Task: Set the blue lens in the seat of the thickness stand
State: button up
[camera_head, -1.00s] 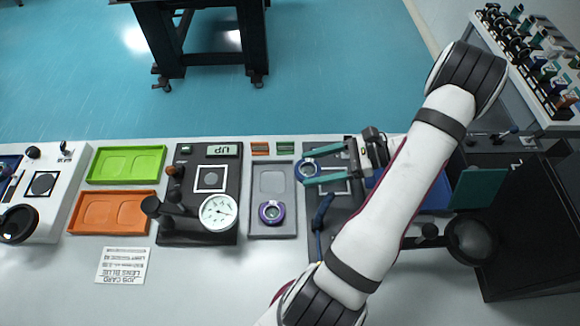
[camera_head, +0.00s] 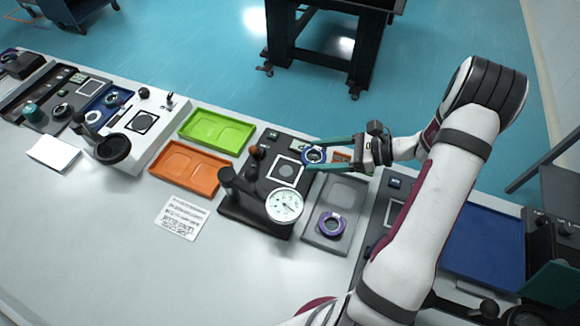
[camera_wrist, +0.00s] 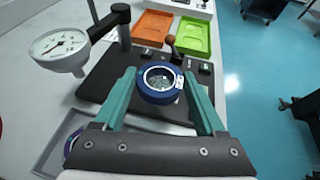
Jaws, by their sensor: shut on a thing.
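My gripper (camera_head: 315,155) has green fingers shut on the blue lens (camera_head: 314,156), a blue ring with clear glass. In the wrist view the blue lens (camera_wrist: 160,80) sits between the two fingertips. The thickness stand (camera_head: 262,208) is a black base with a dial gauge (camera_head: 284,206) on a post and a white-outlined square seat (camera_head: 286,170). The lens is held above the stand's far right edge, to the right of the seat. In the wrist view the lens and fingers hide the seat, and the dial gauge (camera_wrist: 60,48) is at upper left.
A grey tray (camera_head: 350,196) with a purple-ringed lens (camera_head: 332,224) lies right of the stand. Green (camera_head: 217,131) and orange (camera_head: 186,168) trays lie to its left, with a printed card (camera_head: 181,217) in front. The gauge and its post stand at the stand's near side.

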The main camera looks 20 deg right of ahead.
send_over(292, 172)
jog(key=f, duration=0.4)
jog(key=shift+s+d, duration=0.15)
jog(key=shift+s, duration=0.1)
jog(key=shift+w+f, duration=0.2)
jog(key=shift+f, duration=1.9)
jog(key=shift+f, duration=0.1)
